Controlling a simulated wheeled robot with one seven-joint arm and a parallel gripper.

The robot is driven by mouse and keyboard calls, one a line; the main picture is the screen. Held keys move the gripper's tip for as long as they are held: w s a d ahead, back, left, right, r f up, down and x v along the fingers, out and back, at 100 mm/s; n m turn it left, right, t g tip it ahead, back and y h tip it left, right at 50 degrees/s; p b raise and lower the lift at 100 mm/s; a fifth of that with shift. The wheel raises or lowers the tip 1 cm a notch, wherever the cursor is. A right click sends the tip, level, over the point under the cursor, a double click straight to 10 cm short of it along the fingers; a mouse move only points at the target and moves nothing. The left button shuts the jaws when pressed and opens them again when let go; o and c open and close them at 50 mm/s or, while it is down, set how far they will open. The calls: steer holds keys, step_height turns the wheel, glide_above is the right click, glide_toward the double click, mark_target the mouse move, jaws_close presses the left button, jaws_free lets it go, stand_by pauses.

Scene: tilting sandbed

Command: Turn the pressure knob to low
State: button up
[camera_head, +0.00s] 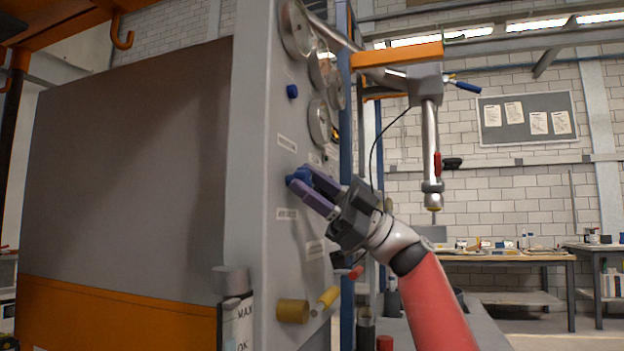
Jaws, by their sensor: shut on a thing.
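A blue knob (297,177) sits on the grey control panel (262,215), between small white labels. My gripper (312,187) reaches in from the right and is shut on this knob, with its purple fingers on either side. The fingers cover part of the knob, so its pointer cannot be seen. A second, smaller blue knob (292,91) is higher on the panel, apart from my gripper. The label text is too small to read.
Round gauges (296,28) line the panel's upper part. A yellow cylinder (292,311) and a yellow-handled lever (328,297) stick out below my gripper. A metal arm (430,140) hangs to the right. Workbenches (500,256) stand farther back.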

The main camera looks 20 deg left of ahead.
steer(key=o, duration=1)
steer(key=shift+f, duration=0.1)
steer(key=b+v, duration=0.2)
steer(key=v, duration=0.5)
steer(key=shift+w+d+f+b, duration=0.15)
steer(key=shift+w+d+b, duration=0.05)
steer(key=shift+b, duration=0.2)
